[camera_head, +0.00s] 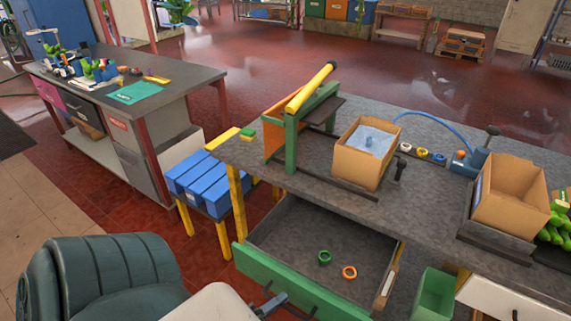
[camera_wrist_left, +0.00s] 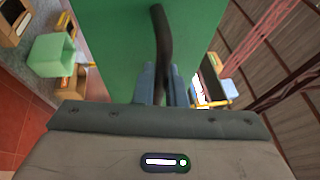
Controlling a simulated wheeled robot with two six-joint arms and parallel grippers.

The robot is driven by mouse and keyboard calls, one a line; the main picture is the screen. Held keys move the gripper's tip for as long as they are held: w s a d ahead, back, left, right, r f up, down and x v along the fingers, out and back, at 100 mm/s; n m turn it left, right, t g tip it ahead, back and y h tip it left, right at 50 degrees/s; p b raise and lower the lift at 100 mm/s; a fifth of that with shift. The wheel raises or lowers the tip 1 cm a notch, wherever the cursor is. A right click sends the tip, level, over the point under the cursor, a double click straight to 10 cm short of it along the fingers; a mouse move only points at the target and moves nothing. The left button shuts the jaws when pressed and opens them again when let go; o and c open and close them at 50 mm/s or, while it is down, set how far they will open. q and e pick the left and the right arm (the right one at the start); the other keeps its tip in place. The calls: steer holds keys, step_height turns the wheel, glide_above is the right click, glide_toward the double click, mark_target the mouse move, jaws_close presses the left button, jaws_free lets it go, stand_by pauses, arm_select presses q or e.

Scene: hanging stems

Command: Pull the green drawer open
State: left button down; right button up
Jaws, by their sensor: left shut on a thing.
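The green drawer (camera_head: 262,272) is slid out from under the workbench, and its inside shows. A green ring (camera_head: 324,258) and an orange ring (camera_head: 349,272) lie on its floor. My left gripper (camera_head: 274,302) is at the outer face of the green front. In the left wrist view the green front (camera_wrist_left: 115,45) fills the upper middle. There my left gripper (camera_wrist_left: 160,84) is shut on the dark bar handle (camera_wrist_left: 159,35). My right gripper is not in view.
The workbench (camera_head: 300,183) carries a green-and-yellow frame (camera_head: 300,105) and cardboard boxes (camera_head: 365,150). Blue bins (camera_head: 200,182) stand left of the drawer. A green open bin (camera_head: 433,295) stands to its right.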

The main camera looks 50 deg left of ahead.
arm_select(q)
steer(key=shift+s+d, duration=0.1)
steer(key=shift+s, duration=0.15)
steer(key=c, duration=1.5)
jaws_free()
steer(key=shift+s, duration=0.1)
steer(key=b+v, duration=0.3)
steer(key=v, duration=0.7)
steer(key=shift+s, duration=0.3)
